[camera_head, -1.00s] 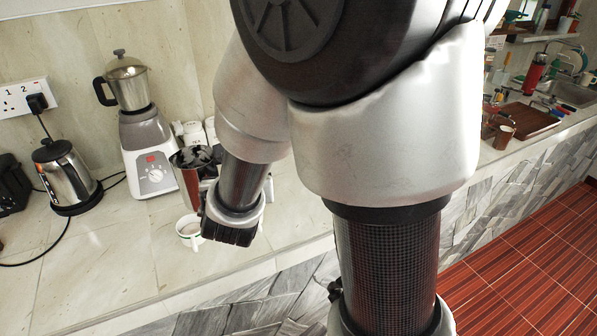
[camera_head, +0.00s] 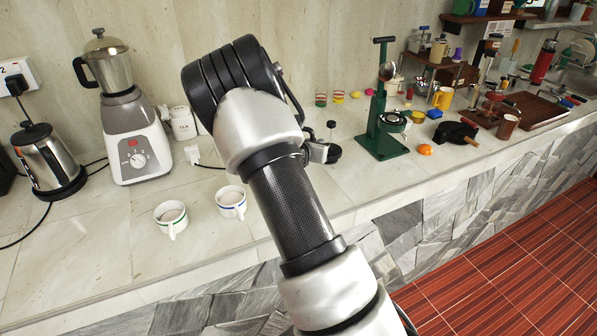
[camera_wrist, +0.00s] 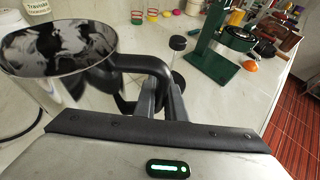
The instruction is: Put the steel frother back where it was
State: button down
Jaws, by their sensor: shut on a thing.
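The steel frother (camera_wrist: 65,55) is a shiny metal jug with a black handle. In the head view my arm hides the frother and most of the gripper. The frother appears held above the counter; its base is out of view, so I cannot tell the gap.
A black-knobbed tool (camera_head: 331,126) stands close ahead, left of a green lever press (camera_head: 385,145). Two white cups (camera_head: 172,217) (camera_head: 231,204) stand near the front edge. A blender (camera_head: 135,140) and kettle (camera_head: 48,160) stand left. Counter between cups and blender is clear.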

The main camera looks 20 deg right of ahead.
notch_tip(320, 180, down, 8)
dwell(0.4)
jog(key=shift+f+b, duration=0.15)
jog(key=shift+b, duration=0.2)
jog(key=c, duration=1.8)
grip_release()
